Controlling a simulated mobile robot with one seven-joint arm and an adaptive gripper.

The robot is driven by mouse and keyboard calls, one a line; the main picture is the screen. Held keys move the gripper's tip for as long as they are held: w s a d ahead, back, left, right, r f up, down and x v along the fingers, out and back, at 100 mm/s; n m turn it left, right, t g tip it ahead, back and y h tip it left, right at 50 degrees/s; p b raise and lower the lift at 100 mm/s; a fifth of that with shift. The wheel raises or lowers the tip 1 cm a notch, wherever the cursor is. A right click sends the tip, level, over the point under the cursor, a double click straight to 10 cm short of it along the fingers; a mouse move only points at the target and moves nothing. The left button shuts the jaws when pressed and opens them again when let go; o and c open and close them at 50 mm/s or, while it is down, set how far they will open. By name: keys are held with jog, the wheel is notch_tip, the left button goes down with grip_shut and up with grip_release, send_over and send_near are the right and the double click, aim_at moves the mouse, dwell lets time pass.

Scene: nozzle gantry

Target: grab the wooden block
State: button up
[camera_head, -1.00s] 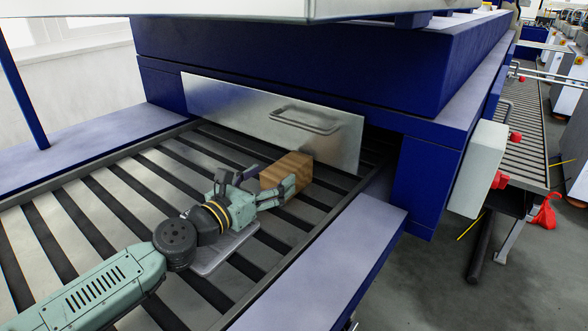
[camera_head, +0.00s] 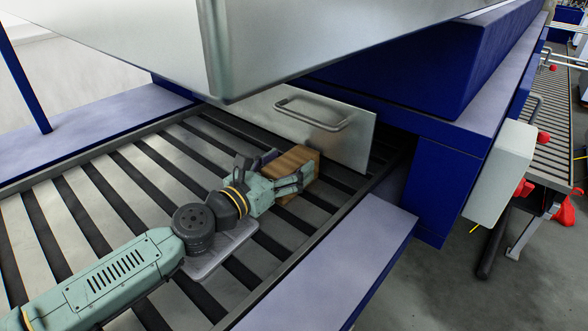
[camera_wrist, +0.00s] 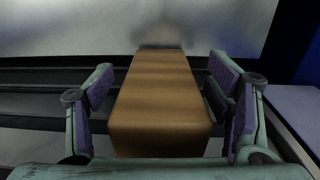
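The wooden block (camera_head: 293,160) is brown with a banded grain and lies on the slatted conveyor in front of the metal panel. In the wrist view the block (camera_wrist: 160,98) runs lengthwise between the two purple-padded fingers of my gripper (camera_wrist: 165,100). A narrow gap shows on each side of the block, wider on the left. In the head view my gripper (camera_head: 285,172) is around the near part of the block, and its fingers partly hide it. My gripper is open.
A metal panel with a handle (camera_head: 322,118) stands just behind the block. Blue machine housing (camera_head: 436,170) rises at the right. A large grey overhang (camera_head: 240,55) hangs above the conveyor. A small grey tray (camera_head: 222,252) lies under my wrist.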

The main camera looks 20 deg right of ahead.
jog(key=shift+c, duration=0.5)
jog(key=c, duration=1.3)
jog(key=shift+c, duration=0.5)
jog(key=shift+w+r, duration=0.1)
jog(key=shift+r, duration=0.05)
